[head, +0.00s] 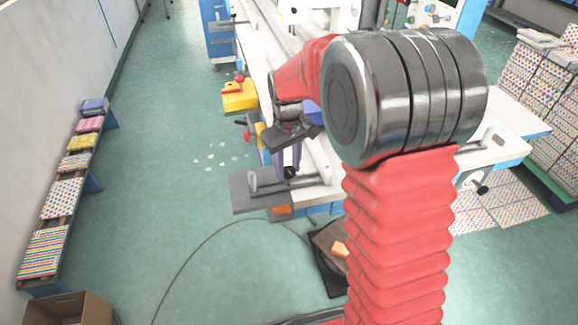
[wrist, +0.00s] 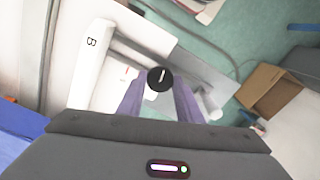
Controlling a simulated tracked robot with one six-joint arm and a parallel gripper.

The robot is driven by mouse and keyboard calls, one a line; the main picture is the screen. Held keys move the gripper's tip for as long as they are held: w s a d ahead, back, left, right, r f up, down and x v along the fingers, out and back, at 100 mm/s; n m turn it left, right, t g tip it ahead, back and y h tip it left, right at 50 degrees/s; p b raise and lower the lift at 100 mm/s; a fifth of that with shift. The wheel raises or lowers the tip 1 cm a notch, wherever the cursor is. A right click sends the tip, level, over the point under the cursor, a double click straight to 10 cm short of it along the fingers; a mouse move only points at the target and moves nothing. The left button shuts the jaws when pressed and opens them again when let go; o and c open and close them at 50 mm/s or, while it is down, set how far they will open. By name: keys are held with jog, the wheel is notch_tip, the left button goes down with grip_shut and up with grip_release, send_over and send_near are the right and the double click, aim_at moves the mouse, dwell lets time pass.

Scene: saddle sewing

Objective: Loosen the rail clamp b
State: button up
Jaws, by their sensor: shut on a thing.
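The rail clamp b shows in the wrist view as a round black knob (wrist: 160,79) with a white line on its face. A white rail piece (wrist: 90,62) marked "B" lies to its left. My gripper (wrist: 160,92) has two purple fingers, one on each side of the knob, shut on it. In the head view my gripper (head: 289,157) points down at the near left corner of the white machine table, with the black knob (head: 290,172) at its fingertips. My arm hides part of the table and rail there.
Another black knob (head: 482,190) sits at the table's right side. A yellow box (head: 240,96) with a red part stands left of the machine. A low bench with patterned stacks (head: 63,198) runs along the left wall.

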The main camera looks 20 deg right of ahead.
aim_at(288, 170)
jog(key=shift+n, duration=0.3)
jog(key=o, duration=1)
jog(key=shift+o, duration=0.2)
notch_tip(288, 170, up, 14)
jog(key=shift+f, duration=0.15)
dwell(0.5)
